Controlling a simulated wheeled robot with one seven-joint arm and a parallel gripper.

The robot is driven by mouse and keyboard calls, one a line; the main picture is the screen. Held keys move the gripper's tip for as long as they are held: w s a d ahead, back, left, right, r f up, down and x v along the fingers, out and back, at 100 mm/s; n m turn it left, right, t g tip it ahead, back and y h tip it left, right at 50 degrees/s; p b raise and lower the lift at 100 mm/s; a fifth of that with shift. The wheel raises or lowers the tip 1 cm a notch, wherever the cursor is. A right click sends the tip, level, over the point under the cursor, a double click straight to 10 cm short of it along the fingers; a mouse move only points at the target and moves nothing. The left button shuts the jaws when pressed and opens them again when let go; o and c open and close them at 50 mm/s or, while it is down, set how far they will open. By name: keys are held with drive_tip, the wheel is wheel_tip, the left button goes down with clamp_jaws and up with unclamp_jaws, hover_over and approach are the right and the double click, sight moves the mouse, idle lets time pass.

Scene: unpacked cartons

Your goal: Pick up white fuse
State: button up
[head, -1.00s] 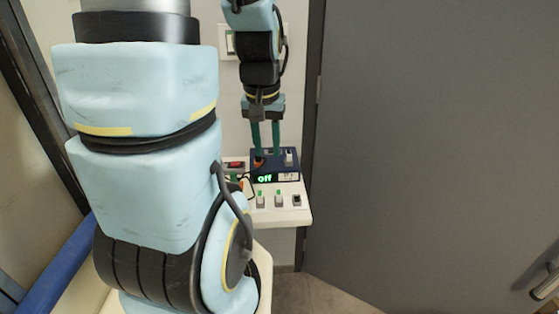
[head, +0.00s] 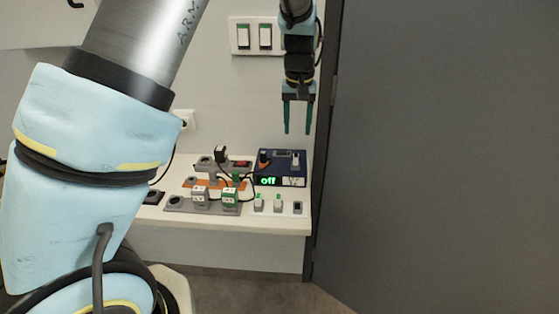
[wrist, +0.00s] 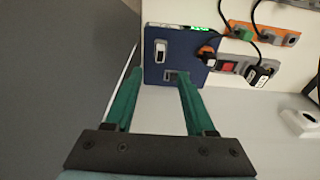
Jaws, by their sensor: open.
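A small white piece (head: 296,160), which looks like the white fuse, stands upright on the right of a blue box (head: 265,165) with a green "off" display. The wrist view shows these fingers (wrist: 158,82) spread around the box's near side.
An orange and black plug (head: 264,158) with a cable sits on the box. Grey and orange power strips (head: 175,203) with plugs lie to the left. Several small pieces (head: 278,203) stand in front. A large grey panel (head: 440,150) stands close on the right.

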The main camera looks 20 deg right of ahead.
sight(296, 155)
drive_tip(key=f, duration=0.2)
drive_tip(key=f+p, duration=0.1)
drive_tip(key=f, duration=0.1)
drive_tip(key=shift+w, duration=0.3)
drive_tip(key=shift+w+d+f+p, duration=0.15)
drive_tip(key=shift+f+p, duration=0.5)
drive_tip(key=shift+f, duration=0.9)
drive_tip(key=shift+w+d+f+p, duration=0.15)
drive_tip(key=shift+f+p, duration=0.45)
drive_tip(key=shift+f, duration=0.95)
clamp_jaws()
